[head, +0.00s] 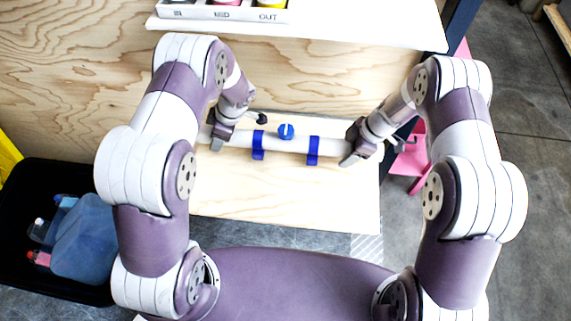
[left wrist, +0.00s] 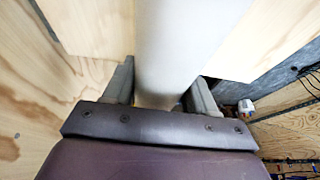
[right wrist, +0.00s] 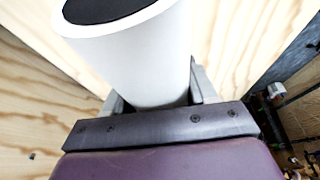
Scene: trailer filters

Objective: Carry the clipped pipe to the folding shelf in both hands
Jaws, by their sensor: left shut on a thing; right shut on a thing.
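The white pipe (head: 275,143) lies level across the head view, with two blue clips (head: 313,151) around it and a round blue knob (head: 286,131) between them. It is above or on the pale wooden folding shelf (head: 290,200); I cannot tell if it touches. My left gripper (head: 218,140) is shut on the pipe's left end. My right gripper (head: 352,152) is shut on its right end. The pipe also shows between the fingers in the left wrist view (left wrist: 178,45) and the right wrist view (right wrist: 150,60), where its dark open end faces up-left.
A white upper shelf (head: 330,30) with a labelled tray (head: 225,12) overhangs at the back. A black bin (head: 60,285) with blue containers stands on the floor at left. A pink stool (head: 408,160) is at right. The shelf's front part is bare.

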